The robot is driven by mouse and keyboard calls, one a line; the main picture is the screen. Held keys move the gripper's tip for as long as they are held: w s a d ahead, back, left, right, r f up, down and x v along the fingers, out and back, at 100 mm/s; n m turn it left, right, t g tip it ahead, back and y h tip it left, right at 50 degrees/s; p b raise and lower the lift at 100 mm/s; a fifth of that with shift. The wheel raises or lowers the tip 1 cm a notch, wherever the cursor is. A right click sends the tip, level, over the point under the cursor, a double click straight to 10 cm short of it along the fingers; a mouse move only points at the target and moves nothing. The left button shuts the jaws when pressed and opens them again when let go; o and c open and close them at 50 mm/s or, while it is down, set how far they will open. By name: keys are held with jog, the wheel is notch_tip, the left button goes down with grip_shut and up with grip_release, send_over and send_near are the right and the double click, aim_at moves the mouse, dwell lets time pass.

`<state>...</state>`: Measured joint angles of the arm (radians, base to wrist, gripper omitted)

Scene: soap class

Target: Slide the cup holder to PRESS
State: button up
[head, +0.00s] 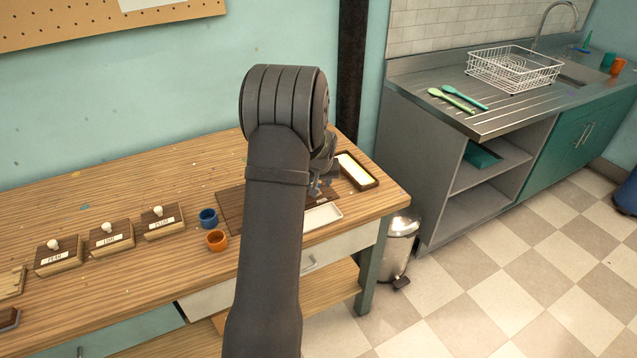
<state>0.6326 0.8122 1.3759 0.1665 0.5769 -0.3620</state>
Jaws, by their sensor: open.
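My gripper (317,187) is at the right part of the wooden table, low over a dark brown board (229,208). My own arm covers much of the board and most of the gripper, so the fingers show only in part; the jaws are open. I cannot make out a cup holder or a PRESS mark; they may be hidden behind my arm. A blue cup (208,218) and an orange cup (216,240) stand left of the board. A white tray (322,216) lies just in front of the gripper, partly hidden by my arm.
Three dark blocks with white knobs and labels stand left of the cups: a left one (58,256), a middle one (110,238) and a right one (162,222). A dark-framed tray (357,171) lies right of the gripper. The table's (100,205) back left is mostly clear.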

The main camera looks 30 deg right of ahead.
jog(key=v, duration=1.7)
jog(key=shift+s, duration=0.15)
jog(key=shift+d+f, duration=0.1)
jog(key=x, duration=1.7)
jog(key=shift+w+f, duration=0.1)
jog(key=shift+w, duration=0.1)
